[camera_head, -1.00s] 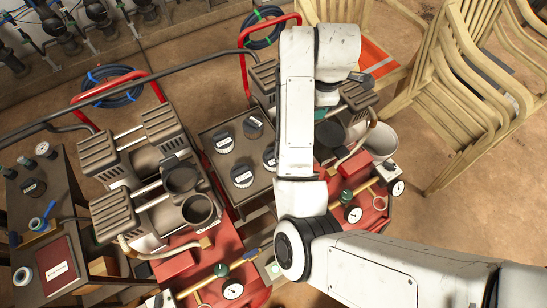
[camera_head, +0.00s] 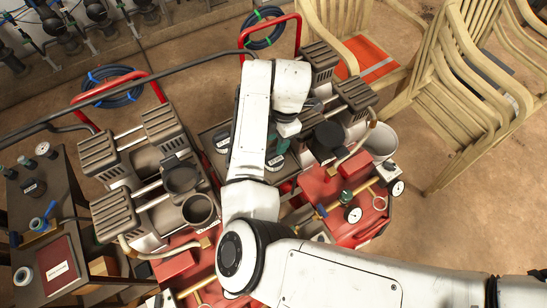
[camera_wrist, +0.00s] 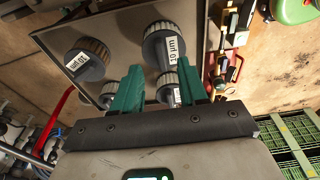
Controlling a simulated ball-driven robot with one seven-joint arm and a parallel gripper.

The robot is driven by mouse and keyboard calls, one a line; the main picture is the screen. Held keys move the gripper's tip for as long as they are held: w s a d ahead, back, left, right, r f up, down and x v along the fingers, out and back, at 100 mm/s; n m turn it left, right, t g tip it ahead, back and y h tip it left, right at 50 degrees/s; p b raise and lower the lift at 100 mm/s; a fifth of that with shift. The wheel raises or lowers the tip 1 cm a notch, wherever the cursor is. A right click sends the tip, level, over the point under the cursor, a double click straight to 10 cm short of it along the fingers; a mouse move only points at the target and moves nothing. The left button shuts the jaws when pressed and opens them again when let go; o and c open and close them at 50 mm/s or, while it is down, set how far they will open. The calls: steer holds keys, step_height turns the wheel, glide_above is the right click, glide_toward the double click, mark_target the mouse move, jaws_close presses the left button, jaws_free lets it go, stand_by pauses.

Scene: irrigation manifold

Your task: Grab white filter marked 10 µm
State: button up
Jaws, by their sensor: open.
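In the wrist view, several dark-capped filters stand on a grey tray (camera_wrist: 112,17). The upper-middle filter (camera_wrist: 163,36) has a pale grey-white ribbed side and a white label that seems to read 10 µm. The left filter (camera_wrist: 84,62) has a brownish side and a similar label. A smaller-looking filter (camera_wrist: 171,90) with a partly hidden label shows between my gripper's teal fingers. Another is partly behind the left finger. My gripper (camera_wrist: 158,68) is open and empty, its tips near the upper-middle filter. In the head view, my arm hides most of the tray; teal fingers (camera_head: 277,153) show.
Red carts flank the tray, with grey ribbed housings (camera_head: 165,128), dark cups (camera_head: 198,208) and gauges (camera_head: 353,215). A dark side table (camera_head: 75,190) stands at left. Tan chairs (camera_head: 460,90) and a white bucket (camera_head: 382,141) are at right.

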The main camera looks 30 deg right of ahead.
steer(key=f, duration=0.2)
steer(key=a+f, duration=0.1)
steer(key=f, duration=0.1)
steer(key=shift+s+a, duration=0.1)
steer(key=shift+r, duration=0.1)
jaws_close()
stand_by(0.4)
